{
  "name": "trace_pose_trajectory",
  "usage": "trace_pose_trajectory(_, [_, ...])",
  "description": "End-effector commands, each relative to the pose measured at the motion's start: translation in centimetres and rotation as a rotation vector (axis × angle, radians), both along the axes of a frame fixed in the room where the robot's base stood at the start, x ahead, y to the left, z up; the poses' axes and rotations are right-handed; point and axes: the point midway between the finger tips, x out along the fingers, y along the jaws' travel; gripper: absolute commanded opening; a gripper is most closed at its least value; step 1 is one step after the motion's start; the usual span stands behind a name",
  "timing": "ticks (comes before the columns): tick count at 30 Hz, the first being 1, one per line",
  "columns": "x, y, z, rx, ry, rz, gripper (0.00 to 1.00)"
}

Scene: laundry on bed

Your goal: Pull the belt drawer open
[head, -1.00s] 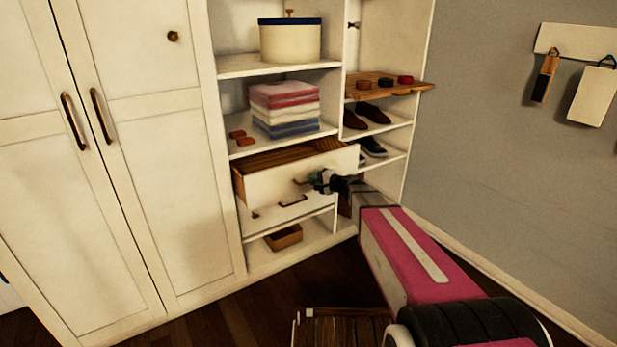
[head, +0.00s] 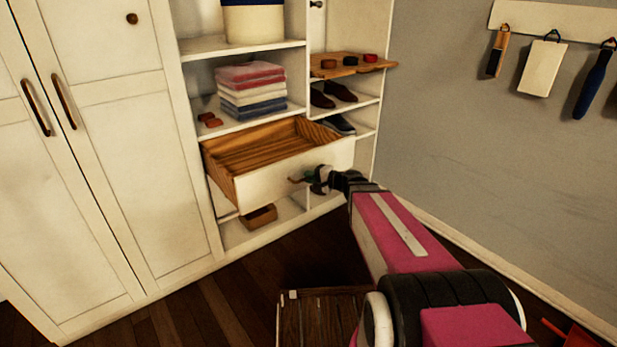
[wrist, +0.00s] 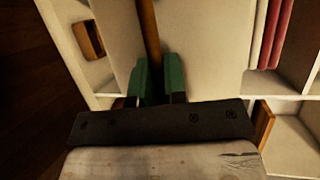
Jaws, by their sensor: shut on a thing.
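The drawer (head: 275,178) has a white front and a bare wooden inside, and it stands well out of the white cabinet. Its inside looks empty where I can see it. My gripper (head: 306,179) is at the drawer front, shut on the drawer's handle. In the wrist view the green fingers (wrist: 158,80) of my gripper close around the brown handle bar (wrist: 149,35), with the pale drawer front (wrist: 195,45) behind it. The head view partly hides the handle behind the gripper.
Folded towels (head: 250,88) lie on the shelf above the drawer. A wooden pull-out board (head: 345,68) with round items juts out at right. A small wooden box (head: 259,217) sits below. A slatted wooden item (head: 318,315) stands on the dark floor in front.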

Motion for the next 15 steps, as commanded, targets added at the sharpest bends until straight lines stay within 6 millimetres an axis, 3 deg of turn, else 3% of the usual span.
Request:
trace_pose_trajectory(7, [0.03, 0.00, -0.04, -0.001, 0.001, 0.000, 0.00])
trace_pose_trajectory(8, [0.03, 0.00, -0.04, -0.001, 0.001, 0.000, 0.22])
trace_pose_trajectory(9, [0.03, 0.00, -0.05, -0.001, 0.001, 0.000, 0.35])
trace_pose_trajectory(15, [0.03, 0.01, -0.03, -0.001, 0.001, 0.000, 0.37])
